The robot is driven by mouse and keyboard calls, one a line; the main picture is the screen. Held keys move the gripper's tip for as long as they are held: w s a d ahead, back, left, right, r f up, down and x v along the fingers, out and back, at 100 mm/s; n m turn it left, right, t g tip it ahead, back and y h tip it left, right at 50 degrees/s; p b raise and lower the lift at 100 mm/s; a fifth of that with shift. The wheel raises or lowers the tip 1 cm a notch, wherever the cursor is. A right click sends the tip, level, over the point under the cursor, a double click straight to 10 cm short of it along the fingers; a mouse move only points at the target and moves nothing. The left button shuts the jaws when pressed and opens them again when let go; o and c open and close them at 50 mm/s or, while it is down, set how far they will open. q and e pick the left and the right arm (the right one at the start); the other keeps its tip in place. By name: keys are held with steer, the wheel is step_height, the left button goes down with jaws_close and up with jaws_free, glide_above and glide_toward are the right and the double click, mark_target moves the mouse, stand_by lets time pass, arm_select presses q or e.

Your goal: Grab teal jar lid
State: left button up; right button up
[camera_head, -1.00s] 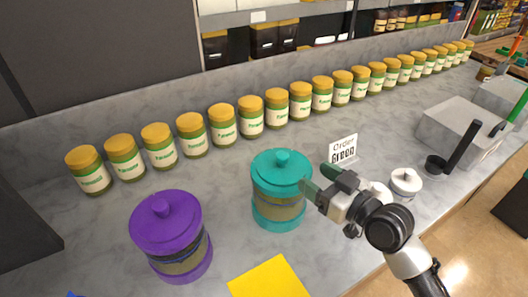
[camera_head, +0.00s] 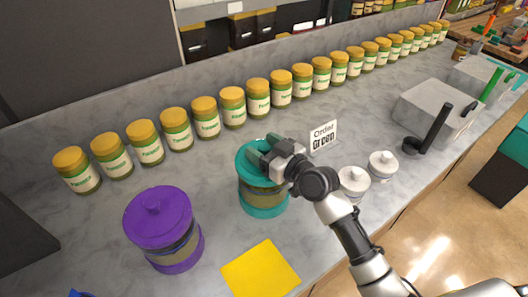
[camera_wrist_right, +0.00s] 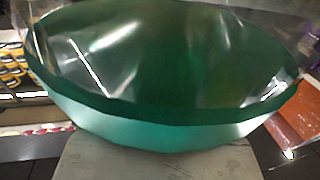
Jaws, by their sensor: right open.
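The teal jar (camera_head: 264,204) stands upright on the marble counter, with its teal lid (camera_head: 246,156) on top. My right gripper (camera_head: 264,152) is over the lid, its fingers at the lid's middle where the knob is. The gripper hides the knob and the lid's right part. The jaws are open; whether they touch the lid I cannot tell. In the right wrist view a large rounded teal surface, part of the lid (camera_wrist_right: 160,70), fills most of the picture very close up. My left gripper is not in view.
A purple lidded jar (camera_head: 164,226) stands to the left and a yellow sheet (camera_head: 260,272) lies in front. An order sign (camera_head: 322,136) and white-lidded small jars (camera_head: 383,164) are to the right. A row of yellow-lidded jars (camera_head: 205,118) lines the back.

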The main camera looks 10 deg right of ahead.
steer(key=c, duration=1)
